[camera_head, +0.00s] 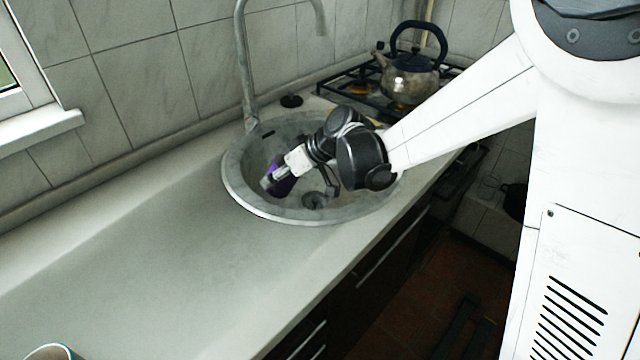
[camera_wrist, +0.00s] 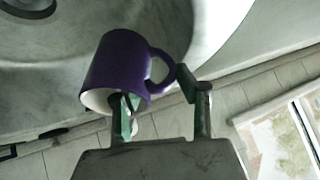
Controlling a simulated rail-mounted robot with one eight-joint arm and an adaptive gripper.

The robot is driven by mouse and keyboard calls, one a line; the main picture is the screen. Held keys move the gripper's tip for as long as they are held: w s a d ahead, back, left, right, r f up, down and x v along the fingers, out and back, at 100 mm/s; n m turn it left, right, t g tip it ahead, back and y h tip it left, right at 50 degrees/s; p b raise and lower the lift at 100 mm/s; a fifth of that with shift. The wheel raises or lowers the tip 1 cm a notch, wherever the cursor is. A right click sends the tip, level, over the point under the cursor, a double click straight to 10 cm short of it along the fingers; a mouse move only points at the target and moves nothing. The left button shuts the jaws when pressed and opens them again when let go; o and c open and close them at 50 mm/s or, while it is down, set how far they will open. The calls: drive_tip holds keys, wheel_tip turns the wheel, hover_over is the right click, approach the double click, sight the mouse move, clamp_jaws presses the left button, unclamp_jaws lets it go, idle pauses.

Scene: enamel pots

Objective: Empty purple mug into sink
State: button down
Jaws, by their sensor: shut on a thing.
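The purple mug (camera_head: 284,184) is held inside the round sink (camera_head: 238,190), mostly hidden behind my gripper (camera_head: 274,178) in the head view. In the wrist view the purple mug (camera_wrist: 116,66) is tilted, its pale-lined mouth towards the bottom of the picture. The sink (camera_wrist: 205,35) lies behind the mug. Whether anything is in the mug or falling from it cannot be seen.
A faucet (camera_head: 246,75) rises behind the sink, and a drain (camera_head: 314,200) shows in the basin. A kettle (camera_head: 412,78) stands on the stove at the right. The counter (camera_head: 160,250) left of the sink is clear, except for a partly visible rimmed vessel (camera_head: 52,351) at the bottom left.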

drive_tip(key=shift+d+r+y, duration=0.2)
drive_tip(key=shift+d+y, duration=0.25)
drive_tip(key=shift+d+r+y, duration=0.15)
drive_tip(key=shift+d+y, duration=0.3)
drive_tip(key=shift+w+d+r+m+y+b, duration=0.1)
drive_tip(key=shift+d+r+m+y+b, duration=0.2)
drive_tip(key=shift+d+r+y+b, duration=0.35)
drive_tip(key=shift+d+r+m+t+y, duration=0.1)
drive_tip(key=shift+d+r+m+y, duration=0.1)
drive_tip(key=shift+r+y, duration=0.45)
drive_tip(key=shift+d+r+m+t+y, duration=0.1)
drive_tip(key=shift+d+r+y, duration=0.05)
drive_tip(key=shift+r+y, duration=0.55)
drive_tip(key=shift+d+r+m+t+y, duration=0.1)
drive_tip(key=shift+d+r+y, duration=0.1)
drive_tip(key=shift+r+y, duration=0.45)
idle(0.4)
drive_tip(key=shift+d+r+y+b, duration=0.45)
drive_tip(key=shift+y+b, duration=0.3)
drive_tip(key=shift+b, duration=0.15)
idle(0.6)
drive_tip(key=shift+w+d+r+m+y+b, duration=0.1)
drive_tip(key=shift+d+r+m+y+b, duration=0.3)
drive_tip(key=shift+d+r+y+b, duration=0.55)
idle(0.4)
